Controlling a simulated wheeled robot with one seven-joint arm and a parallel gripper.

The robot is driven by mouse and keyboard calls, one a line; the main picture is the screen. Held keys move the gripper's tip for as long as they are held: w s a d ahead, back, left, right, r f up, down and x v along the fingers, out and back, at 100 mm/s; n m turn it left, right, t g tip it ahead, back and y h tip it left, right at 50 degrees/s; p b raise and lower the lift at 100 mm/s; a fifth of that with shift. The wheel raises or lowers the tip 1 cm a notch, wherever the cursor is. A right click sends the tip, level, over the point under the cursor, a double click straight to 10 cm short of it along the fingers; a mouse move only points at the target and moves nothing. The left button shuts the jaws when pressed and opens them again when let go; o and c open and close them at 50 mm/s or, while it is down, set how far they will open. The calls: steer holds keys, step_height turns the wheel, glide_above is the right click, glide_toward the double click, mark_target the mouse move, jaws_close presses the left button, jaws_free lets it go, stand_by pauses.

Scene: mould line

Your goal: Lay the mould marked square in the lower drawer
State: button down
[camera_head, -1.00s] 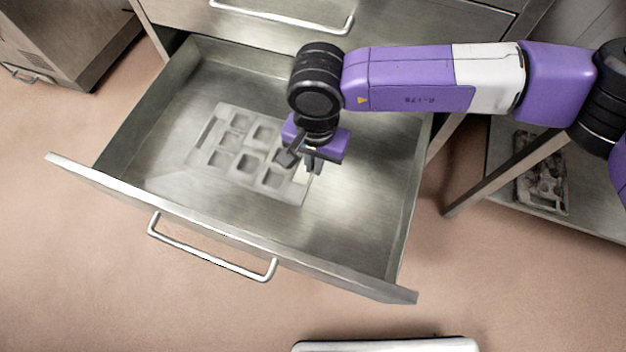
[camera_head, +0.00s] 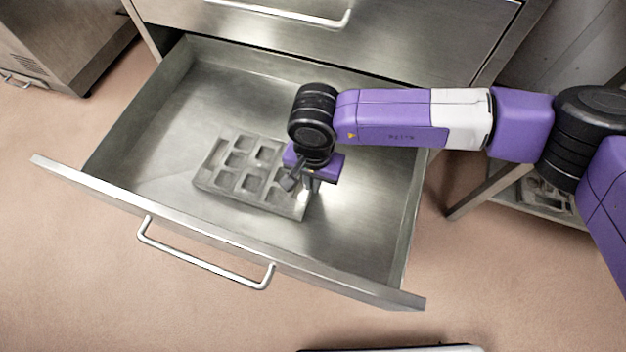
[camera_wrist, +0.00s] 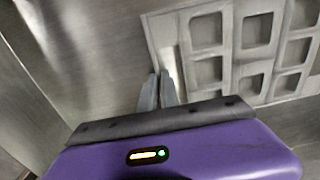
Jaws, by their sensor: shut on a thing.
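The mould, a grey tray with several square cavities (camera_head: 250,176), is inside the open lower drawer (camera_head: 350,232), left of my gripper (camera_head: 314,182). My gripper is shut on the mould's right edge. In the wrist view the fingers (camera_wrist: 160,84) meet at the edge of the mould (camera_wrist: 232,62), which runs off the frame at upper right. The mould looks roughly level and close to the drawer floor. I cannot tell whether it touches the floor. The part between the fingers is hidden, and no mark is readable.
A closed upper drawer (camera_head: 420,35) with a bar handle is behind the open one. A metal cabinet (camera_head: 65,40) stands at the far left. Drawer floor is bare around the mould.

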steer(key=shift+f, duration=0.15)
steer(key=c, duration=1.6)
jaws_free()
step_height(320, 180, up, 12)
steer(key=p, duration=0.4)
steer(key=shift+r, duration=0.2)
